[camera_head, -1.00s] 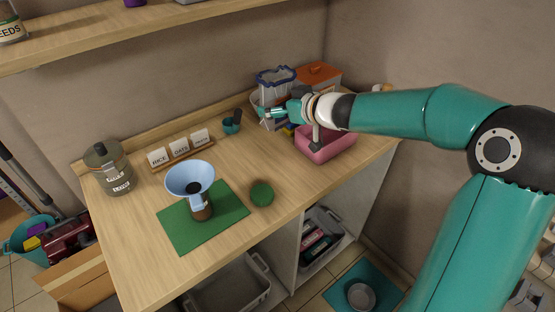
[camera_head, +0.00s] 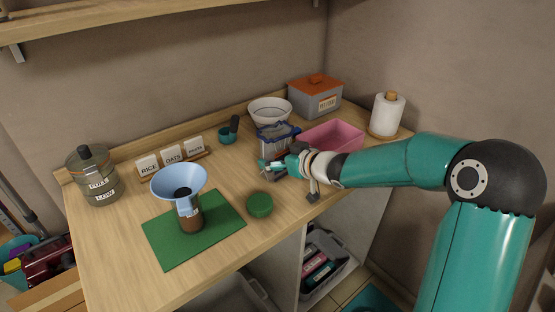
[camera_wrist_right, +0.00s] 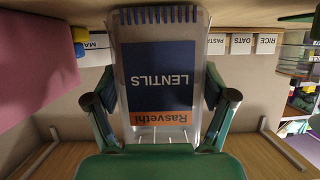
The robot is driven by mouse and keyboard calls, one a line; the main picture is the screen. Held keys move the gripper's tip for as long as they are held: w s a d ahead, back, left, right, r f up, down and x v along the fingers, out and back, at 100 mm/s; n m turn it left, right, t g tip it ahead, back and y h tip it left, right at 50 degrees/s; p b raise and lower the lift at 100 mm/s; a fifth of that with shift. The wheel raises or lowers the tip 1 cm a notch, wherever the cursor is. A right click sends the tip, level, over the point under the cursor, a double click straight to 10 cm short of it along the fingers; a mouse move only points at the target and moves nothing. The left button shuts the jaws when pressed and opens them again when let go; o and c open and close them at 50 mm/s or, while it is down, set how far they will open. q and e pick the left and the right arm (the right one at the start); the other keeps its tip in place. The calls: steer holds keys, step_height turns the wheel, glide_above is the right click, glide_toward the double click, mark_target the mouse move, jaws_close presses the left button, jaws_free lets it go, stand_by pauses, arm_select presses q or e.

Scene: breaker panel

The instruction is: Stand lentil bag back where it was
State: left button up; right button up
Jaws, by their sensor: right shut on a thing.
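The lentil bag (camera_head: 279,139) is a clear grey pouch with a blue rim at its top. It is upright over the counter, in front of the white bowl and left of the pink bin. My right gripper (camera_head: 274,168) is shut on it from the front. In the right wrist view, which is upside down, the bag (camera_wrist_right: 160,75) shows its dark "LENTILS" label between the two fingers. Its lower edge is close to the counter; I cannot tell whether it touches. My left gripper is not in view.
The white bowl (camera_head: 270,109) is behind the bag, with the pink bin (camera_head: 338,134) to the right. The blue funnel (camera_head: 178,181) stands on a jar on the green mat (camera_head: 220,233). Bare counter lies left of the bag.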

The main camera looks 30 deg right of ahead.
steer(key=shift+r, duration=0.1)
steer(key=shift+f, duration=0.3)
steer(key=o, duration=1.2)
steer(key=shift+r, duration=0.1)
steer(key=shift+b, duration=0.4)
steer(key=p+v, duration=0.1)
steer(key=v, duration=0.4)
steer(key=p+v, duration=0.2)
steer(key=v, duration=0.4)
steer(key=p+v, duration=0.1)
steer(key=v, duration=0.5)
steer(key=shift+d+f, duration=0.25)
